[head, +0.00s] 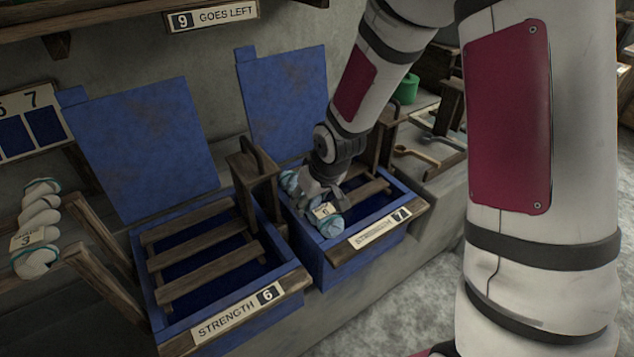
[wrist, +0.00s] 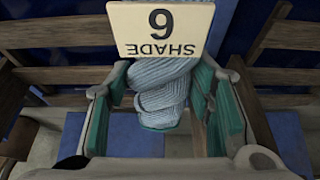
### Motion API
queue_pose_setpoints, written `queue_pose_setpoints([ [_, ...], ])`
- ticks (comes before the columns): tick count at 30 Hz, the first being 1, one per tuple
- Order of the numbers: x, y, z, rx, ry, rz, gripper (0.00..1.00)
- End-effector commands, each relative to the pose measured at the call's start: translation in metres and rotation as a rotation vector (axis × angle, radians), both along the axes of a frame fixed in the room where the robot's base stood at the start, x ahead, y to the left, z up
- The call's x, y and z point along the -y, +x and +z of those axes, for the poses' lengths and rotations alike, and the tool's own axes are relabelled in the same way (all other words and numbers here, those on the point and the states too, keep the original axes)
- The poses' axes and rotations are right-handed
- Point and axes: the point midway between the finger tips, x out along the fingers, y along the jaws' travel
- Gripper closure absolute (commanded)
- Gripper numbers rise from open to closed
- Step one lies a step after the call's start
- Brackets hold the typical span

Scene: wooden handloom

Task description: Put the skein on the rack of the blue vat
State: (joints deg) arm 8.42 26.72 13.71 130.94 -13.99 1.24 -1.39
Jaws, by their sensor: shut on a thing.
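The left blue vat (head: 160,300), marked "STRENGTH 6", has an empty slatted rack (head: 208,270). Both blue lids (head: 145,150) stand open behind. A wooden post (head: 258,185) rises between the vats. A pale skein (head: 38,228) tagged 3 hangs at far left.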

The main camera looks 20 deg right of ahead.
Motion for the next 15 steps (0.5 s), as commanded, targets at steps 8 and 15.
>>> queue_pose_setpoints([
  [8, 0.029, 0.064, -0.007, 0.002, 0.002, -0.003, 0.85],
  [15, 0.044, 0.1, -0.01, 0.001, 0.001, 0.0, 0.85],
])
